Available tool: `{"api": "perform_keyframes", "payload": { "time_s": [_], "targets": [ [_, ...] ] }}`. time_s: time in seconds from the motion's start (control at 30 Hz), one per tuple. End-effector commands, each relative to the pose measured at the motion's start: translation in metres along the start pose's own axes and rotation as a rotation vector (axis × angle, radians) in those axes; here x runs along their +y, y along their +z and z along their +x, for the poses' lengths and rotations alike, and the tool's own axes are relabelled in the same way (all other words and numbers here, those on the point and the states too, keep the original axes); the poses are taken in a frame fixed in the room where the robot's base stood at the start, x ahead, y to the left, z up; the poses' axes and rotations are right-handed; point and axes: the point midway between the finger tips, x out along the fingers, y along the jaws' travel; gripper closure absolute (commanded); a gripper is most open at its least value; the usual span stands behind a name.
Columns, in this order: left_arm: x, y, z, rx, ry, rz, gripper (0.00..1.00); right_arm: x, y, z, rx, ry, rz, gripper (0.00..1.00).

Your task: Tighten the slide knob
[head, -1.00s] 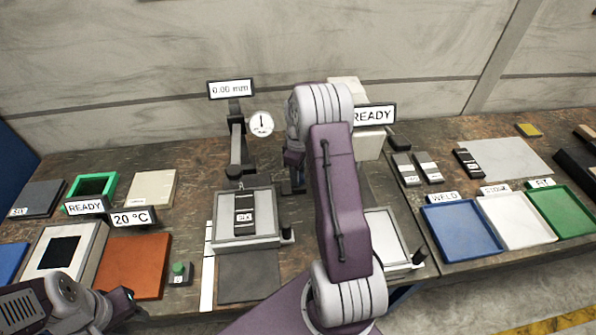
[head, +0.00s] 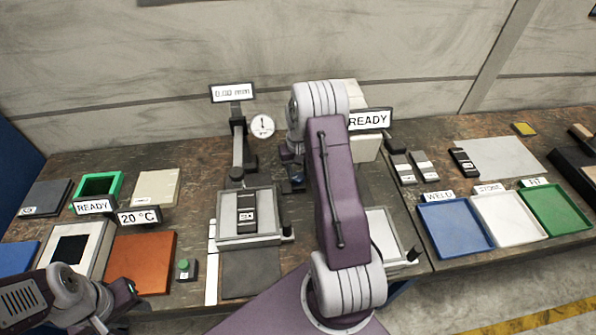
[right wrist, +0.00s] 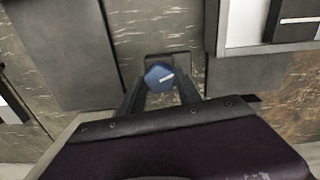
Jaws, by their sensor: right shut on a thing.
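A blue knob (right wrist: 158,77) with a white pointer line sits on a small dark base in the right wrist view. The line points to the right and slightly up. My right gripper (right wrist: 161,90) has one finger on each side of the knob and is shut on it. In the head view my right gripper (head: 294,168) reaches down to the knob's dark base (head: 292,188), right of the measuring stand (head: 238,150); my own arm hides part of this area. My left gripper (head: 130,300) is at the lower left, away from the knob, and its fingers are unclear.
A grey fixture (head: 224,228) holding a dark labelled block (head: 246,205) stands left of the knob. A display (head: 232,92) and a round dial (head: 262,126) are behind. A READY sign (head: 368,120) stands right of my arm. Blue (head: 455,232), white and green trays lie farther right.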

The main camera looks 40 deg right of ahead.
Motion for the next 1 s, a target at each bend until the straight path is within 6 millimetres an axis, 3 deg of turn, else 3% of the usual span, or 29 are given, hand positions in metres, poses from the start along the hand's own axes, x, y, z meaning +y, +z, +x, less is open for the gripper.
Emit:
{"api": "perform_keyframes", "payload": {
  "time_s": [0.6, 1.0],
  "targets": [
    [0.0, -0.001, -0.014, 0.0, 0.0, 0.0, 0.64, 0.001, -0.002, -0.002, 0.007, -0.001, 0.564, 1.0],
    [0.0, -0.002, -0.017, 0.0, 0.0, 0.0, 0.64, 0.002, -0.002, -0.002, 0.008, -0.002, 0.794, 1.0]
  ]
}}
